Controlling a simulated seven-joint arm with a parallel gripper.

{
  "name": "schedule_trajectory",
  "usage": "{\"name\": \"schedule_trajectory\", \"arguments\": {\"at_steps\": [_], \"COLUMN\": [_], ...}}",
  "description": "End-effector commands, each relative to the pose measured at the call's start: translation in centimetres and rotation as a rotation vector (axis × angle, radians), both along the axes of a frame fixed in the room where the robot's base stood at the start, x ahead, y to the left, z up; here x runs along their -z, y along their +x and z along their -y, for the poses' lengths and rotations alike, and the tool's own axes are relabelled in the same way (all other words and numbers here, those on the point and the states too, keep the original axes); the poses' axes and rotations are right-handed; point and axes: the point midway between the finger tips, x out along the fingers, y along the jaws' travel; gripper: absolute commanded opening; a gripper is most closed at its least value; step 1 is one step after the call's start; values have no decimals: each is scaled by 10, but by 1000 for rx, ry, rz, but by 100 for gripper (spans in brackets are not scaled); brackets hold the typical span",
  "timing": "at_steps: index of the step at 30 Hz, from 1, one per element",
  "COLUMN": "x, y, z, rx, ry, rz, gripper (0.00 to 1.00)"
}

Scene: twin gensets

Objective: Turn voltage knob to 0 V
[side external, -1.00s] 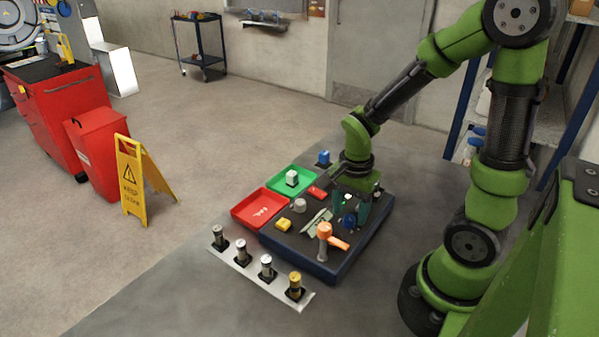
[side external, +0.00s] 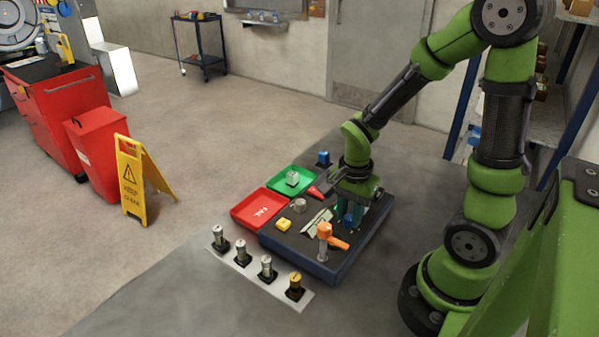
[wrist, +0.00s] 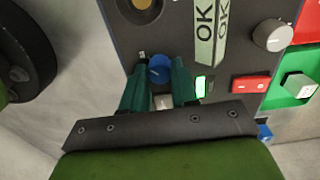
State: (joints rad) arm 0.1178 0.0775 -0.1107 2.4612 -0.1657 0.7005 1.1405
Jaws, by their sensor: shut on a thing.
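My gripper (wrist: 160,74) has its two green fingers on either side of a round blue knob (wrist: 159,69) on the dark panel (side external: 350,258). The jaws are closed on the knob's sides. A thin white mark shows on the knob's top. In the side view the blue knob (side external: 349,218) is partly hidden by my fingers. No voltage lettering or scale is readable, so I cannot tell the knob's setting. A second, grey knob (wrist: 272,35) sits apart on the same panel.
An orange lever (side external: 324,232) stands at the panel's front. Red (side external: 258,226) and green (side external: 275,182) trays lie left.

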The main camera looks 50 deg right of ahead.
Motion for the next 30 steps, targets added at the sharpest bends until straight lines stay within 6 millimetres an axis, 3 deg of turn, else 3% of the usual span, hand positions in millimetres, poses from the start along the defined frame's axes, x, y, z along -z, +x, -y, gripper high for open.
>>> {"name": "schedule_trajectory", "arguments": {"at_steps": [8, 30], "x": [0, -1], "y": [0, 0], "z": [0, 0], "rx": [-109, -667], "ry": [0, 1], "rz": [0, 0], "gripper": [0, 0]}}
